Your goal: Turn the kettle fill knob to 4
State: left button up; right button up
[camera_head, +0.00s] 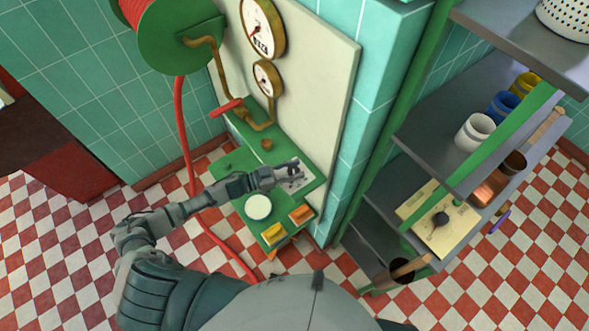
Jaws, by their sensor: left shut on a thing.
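A green control panel (240,190) stands out low from the wall. At its right side is a small pale dial plate (297,186) with dark marks. My left gripper (291,171) reaches in from the left and is shut on the dark knob (291,173) over this plate. The gripper covers most of the knob, and the numbers and the pointer are too small to read. My right gripper is not in view.
The panel also has a round pale disc (258,207), a yellow button (273,233) and an orange button (301,214). Gauges (263,26) and brass pipes rise behind it. A red hose (183,135) hangs at the left. Shelves (440,145) with mugs stand right.

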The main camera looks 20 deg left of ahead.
pick_arm(q)
jog(key=shift+w+m+g+h+b, duration=0.1)
jog(key=shift+m+g+h+b, duration=0.8)
jog(key=shift+m+g, duration=0.8)
jog(key=shift+g, duration=0.6)
jog(key=o, duration=1.2)
jog(key=shift+c, duration=0.2)
jog(key=shift+a, duration=0.15)
jog(key=v, duration=1.2)
jog(key=shift+f, duration=0.35)
